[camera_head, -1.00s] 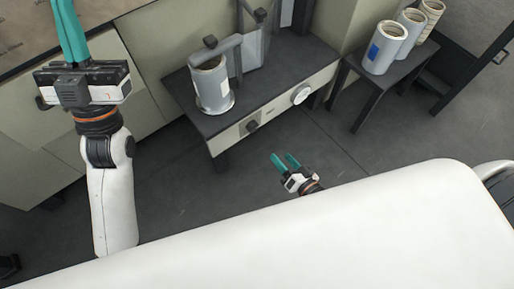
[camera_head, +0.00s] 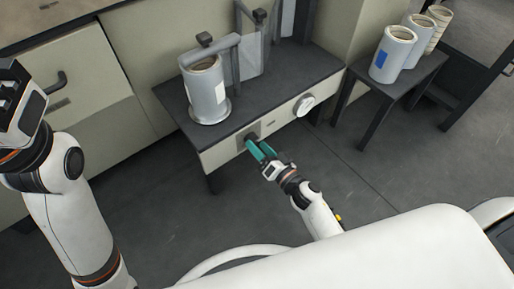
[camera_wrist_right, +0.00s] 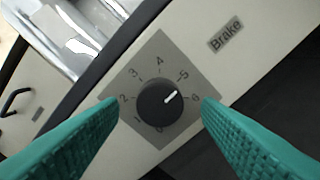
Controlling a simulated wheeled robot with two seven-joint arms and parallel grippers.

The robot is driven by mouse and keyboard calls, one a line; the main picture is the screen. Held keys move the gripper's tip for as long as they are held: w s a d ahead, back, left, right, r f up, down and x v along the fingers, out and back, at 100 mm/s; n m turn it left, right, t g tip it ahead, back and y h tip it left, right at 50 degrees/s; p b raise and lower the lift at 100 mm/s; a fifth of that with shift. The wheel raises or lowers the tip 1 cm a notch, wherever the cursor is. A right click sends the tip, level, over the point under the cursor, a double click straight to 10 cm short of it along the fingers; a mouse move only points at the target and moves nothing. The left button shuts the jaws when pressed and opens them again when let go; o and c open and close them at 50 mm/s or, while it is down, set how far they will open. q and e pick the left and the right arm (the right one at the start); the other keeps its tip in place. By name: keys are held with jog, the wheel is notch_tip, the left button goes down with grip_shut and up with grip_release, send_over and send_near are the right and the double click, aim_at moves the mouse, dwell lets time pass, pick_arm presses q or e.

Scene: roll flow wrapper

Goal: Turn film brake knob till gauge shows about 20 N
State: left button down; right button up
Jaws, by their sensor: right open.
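In the head view my right gripper (camera_head: 256,147) is at the panel front and covers much of the knob. The round white gauge (camera_head: 304,105) is right of it; its reading is too small to tell. My left arm is at the left edge; its fingertips are out of frame.
A grey film roll (camera_head: 207,92) stands on the dark unit top (camera_head: 250,107) above the panel. More rolls (camera_head: 393,55) stand on a small dark table (camera_head: 418,75) at the right. The floor before the panel is clear.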

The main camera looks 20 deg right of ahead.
jog(key=shift+x, duration=0.85)
jog(key=shift+c, duration=0.6)
jog(key=c, duration=0.9)
jog(key=shift+n, duration=0.3)
